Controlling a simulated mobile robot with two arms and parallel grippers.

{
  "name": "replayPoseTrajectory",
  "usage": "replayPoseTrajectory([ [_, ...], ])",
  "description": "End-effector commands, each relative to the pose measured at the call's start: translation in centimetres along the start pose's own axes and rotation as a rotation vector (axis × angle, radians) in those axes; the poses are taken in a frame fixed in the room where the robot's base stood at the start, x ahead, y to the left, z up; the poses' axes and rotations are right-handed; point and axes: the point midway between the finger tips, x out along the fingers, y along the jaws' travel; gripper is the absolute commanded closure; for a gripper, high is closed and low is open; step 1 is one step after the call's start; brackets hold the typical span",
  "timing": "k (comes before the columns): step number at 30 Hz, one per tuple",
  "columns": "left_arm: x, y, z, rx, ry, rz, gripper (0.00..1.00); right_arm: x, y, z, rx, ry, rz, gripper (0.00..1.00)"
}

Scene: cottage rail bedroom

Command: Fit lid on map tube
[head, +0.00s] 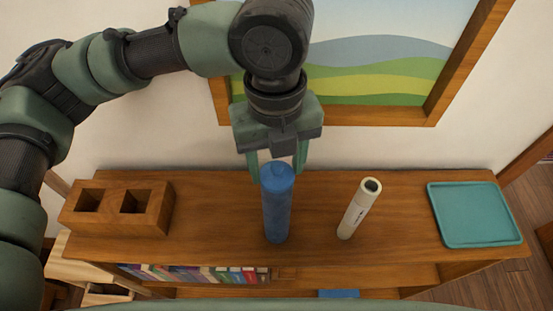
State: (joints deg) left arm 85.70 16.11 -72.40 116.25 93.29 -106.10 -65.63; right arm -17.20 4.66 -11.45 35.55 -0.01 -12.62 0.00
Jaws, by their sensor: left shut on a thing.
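A blue map tube (277,217) stands upright near the middle of the wooden shelf top. A round blue lid (277,177) with a small knob is at its top end, in line with it. I cannot tell from this angle whether the lid is fully seated or a small gap remains. My left gripper (277,164) reaches down from above, its two green fingers on either side of the lid, shut on it. The far side of the lid and the finger contacts are partly hidden. My right gripper is not in view.
A white tube (356,212) with a dark open top stands to the right. A teal tray (474,243) lies at the right end. A wooden block with two square holes (104,223) is at the left. A framed picture (385,75) hangs behind.

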Motion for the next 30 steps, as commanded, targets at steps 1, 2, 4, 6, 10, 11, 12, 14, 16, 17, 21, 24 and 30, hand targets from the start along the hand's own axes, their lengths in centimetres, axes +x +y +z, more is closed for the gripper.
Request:
replayPoseTrajectory([
  [1,-0.01,0.00,0.01,0.000,0.000,0.000,0.86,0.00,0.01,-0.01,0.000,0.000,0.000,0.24],
  [2,-0.01,0.00,0.01,0.000,0.000,0.000,0.86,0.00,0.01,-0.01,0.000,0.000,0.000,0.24],
  [4,-0.01,0.00,0.01,0.000,0.000,0.000,0.86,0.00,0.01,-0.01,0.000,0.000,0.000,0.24],
  [6,-0.02,0.00,0.01,0.000,0.000,0.000,0.86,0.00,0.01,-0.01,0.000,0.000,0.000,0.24],
  [10,-0.02,0.00,0.01,0.000,0.000,0.000,0.86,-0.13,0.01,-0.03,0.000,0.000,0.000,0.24],
  [11,-0.02,0.00,0.01,0.000,0.000,0.000,0.86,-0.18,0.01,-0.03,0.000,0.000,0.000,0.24],
  [12,0.00,0.01,0.00,0.000,0.000,0.000,0.86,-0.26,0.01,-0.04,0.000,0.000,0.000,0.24],
  [14,0.03,0.01,0.01,0.000,0.000,0.000,0.86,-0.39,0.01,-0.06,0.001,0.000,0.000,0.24],
  [16,0.09,0.00,0.02,0.000,0.000,0.000,0.86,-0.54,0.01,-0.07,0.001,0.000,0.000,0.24],
  [17,0.12,0.00,0.02,0.000,0.000,0.000,0.86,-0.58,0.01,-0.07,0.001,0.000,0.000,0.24],
  [21,0.26,0.00,0.02,0.000,0.000,0.000,0.86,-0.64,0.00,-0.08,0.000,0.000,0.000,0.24],
  [24,0.29,0.00,0.02,0.000,0.000,0.000,0.86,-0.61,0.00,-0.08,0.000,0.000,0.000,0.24],
  [30,0.28,0.00,0.03,0.000,0.000,0.000,0.22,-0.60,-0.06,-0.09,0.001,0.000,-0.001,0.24],
])
